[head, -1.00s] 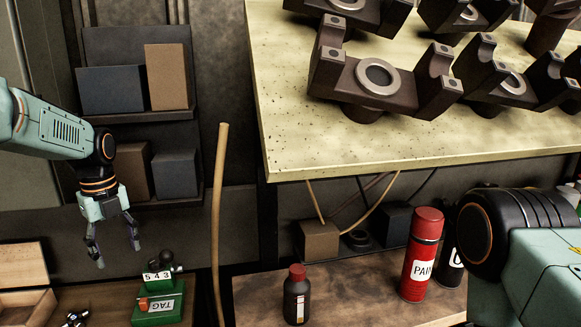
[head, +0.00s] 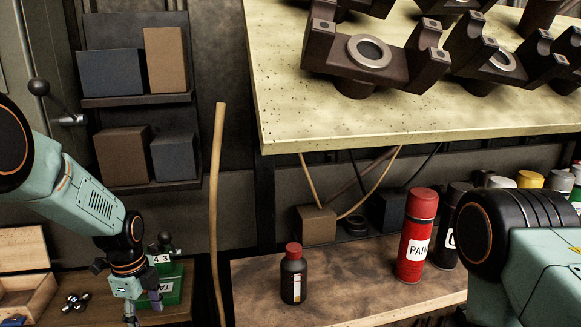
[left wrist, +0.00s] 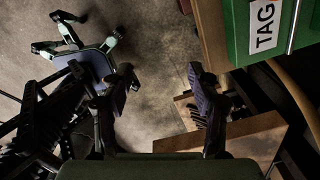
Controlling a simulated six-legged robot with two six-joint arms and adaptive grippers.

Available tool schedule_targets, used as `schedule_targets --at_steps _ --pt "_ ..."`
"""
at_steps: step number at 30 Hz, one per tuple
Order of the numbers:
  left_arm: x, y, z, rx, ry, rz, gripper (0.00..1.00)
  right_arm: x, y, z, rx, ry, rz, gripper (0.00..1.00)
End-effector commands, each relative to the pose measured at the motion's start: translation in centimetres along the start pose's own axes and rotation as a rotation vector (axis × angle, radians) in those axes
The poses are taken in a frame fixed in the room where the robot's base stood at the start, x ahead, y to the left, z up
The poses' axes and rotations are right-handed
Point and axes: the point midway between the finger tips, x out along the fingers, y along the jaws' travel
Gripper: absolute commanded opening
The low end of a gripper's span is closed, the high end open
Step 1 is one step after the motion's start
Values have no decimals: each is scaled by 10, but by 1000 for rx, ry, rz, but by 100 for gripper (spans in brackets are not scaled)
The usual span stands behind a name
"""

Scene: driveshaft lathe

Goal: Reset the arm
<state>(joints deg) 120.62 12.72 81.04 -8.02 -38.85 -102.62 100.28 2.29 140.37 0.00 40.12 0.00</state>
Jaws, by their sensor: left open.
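My left arm comes in from the left in the head view and slopes down to the left gripper (head: 143,312), partly cut off by the bottom edge. It is in front of the green tag device (head: 172,288) and hides part of it. In the left wrist view the left gripper (left wrist: 162,95) has its two fingers wide apart with nothing between them, above the floor. The green device (left wrist: 240,35) with its TAG label is at the upper right there. My right arm shows at the right edge of the head view; its gripper is out of view.
A wooden bench (head: 350,295) carries a dark bottle with red cap (head: 293,275) and a red paint can (head: 416,240). A pale table (head: 300,110) holds several dark yokes (head: 365,65). An open wooden box (head: 25,275) is at left. A thin pole (head: 216,200) stands mid-left.

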Motion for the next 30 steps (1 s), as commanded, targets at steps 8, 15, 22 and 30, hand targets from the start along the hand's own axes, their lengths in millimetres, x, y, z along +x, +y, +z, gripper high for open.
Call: schedule_targets --at_steps 8,15,22,30 --pt "148 102 -57 -537 20 19 60 40 0 0 0 -1 0 40" --pt "221 210 -95 -1030 13 28 60 69 0 0 0 -1 0 40" --pt "248 308 -118 -1479 -11 22 60 94 1 0 0 -1 0 40" --pt "246 356 -126 -1736 -24 0 60 104 1 0 0 -1 0 40"
